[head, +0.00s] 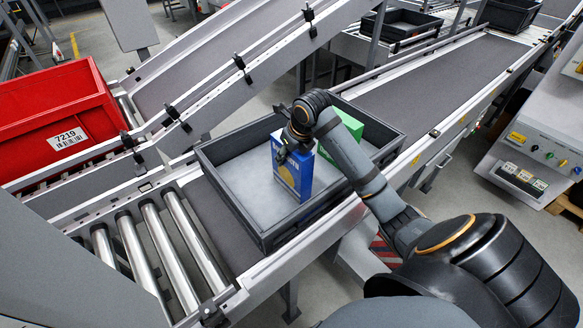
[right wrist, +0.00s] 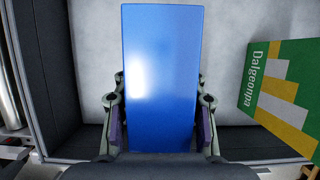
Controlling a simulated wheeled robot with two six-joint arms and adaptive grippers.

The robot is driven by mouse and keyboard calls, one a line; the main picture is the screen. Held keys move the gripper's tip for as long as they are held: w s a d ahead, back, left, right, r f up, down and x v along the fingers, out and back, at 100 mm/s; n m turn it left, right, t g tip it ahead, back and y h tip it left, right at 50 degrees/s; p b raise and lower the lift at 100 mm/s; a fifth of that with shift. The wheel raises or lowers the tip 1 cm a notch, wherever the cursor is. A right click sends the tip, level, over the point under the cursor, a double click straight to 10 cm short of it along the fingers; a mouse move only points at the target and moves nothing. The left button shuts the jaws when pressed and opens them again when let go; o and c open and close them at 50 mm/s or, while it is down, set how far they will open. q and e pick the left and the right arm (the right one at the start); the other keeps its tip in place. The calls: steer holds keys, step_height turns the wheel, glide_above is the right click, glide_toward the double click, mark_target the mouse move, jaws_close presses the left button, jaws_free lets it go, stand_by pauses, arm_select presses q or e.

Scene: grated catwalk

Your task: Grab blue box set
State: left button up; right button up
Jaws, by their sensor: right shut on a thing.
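A blue box (head: 293,176) with a yellow design stands upright in a dark grey tray (head: 229,207) on the conveyor. My right gripper (head: 294,145) is at its top, with the arm coming in from the lower right. In the right wrist view the blue box (right wrist: 160,65) fills the middle, and the fingers of my right gripper (right wrist: 160,125) are shut on its two sides. I cannot tell whether the box touches the tray floor. My left gripper is not in view.
A green box (head: 343,129) stands in the same tray, right of the blue one; it also shows in the right wrist view (right wrist: 284,95). A red crate (head: 52,111) sits at the left. Metal rollers (head: 160,245) lie left of the tray. The belt (head: 440,80) beyond is clear.

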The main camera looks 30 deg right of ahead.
jaws_close()
